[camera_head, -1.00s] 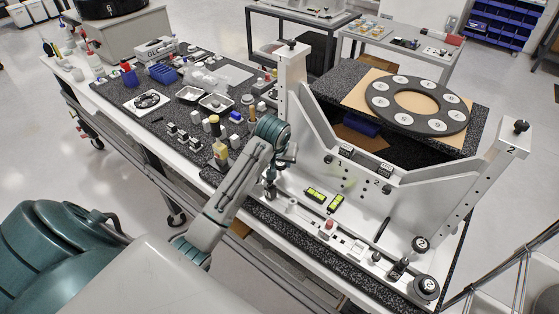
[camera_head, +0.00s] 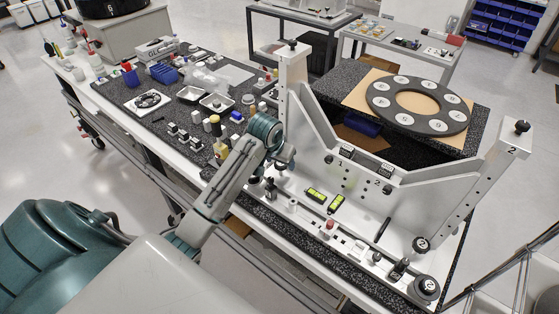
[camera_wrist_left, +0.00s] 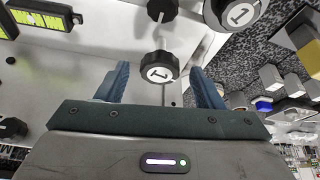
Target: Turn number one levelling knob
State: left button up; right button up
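My left gripper (camera_wrist_left: 161,80) is open, with its two blue fingers apart in the left wrist view. A black knob with a white number 1 on its face (camera_wrist_left: 160,70) shows between the fingers, with space on both sides. A second, larger black knob marked 1 (camera_wrist_left: 239,12) is at the top edge, beyond the right finger. In the head view my left gripper (camera_head: 279,162) is at the left end of the grey mirror fixture (camera_head: 330,150), and its fingertips are hard to make out. My right gripper is not in view.
Two knobs marked 2 sit at the fixture's right end, a smaller one (camera_head: 421,244) and a larger one (camera_head: 427,287). Yellow-green levels (camera_head: 316,195) lie on the base. Bottles, trays and small blocks crowd the bench left of my arm. A round numbered plate (camera_head: 417,104) lies behind.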

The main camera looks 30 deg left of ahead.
pick_arm(q)
jog(key=b+v, duration=0.3)
jog(key=v, duration=0.7)
jog(key=shift+s+r, duration=0.25)
jog(key=shift+r, duration=0.1)
jog(key=shift+d+f, duration=0.1)
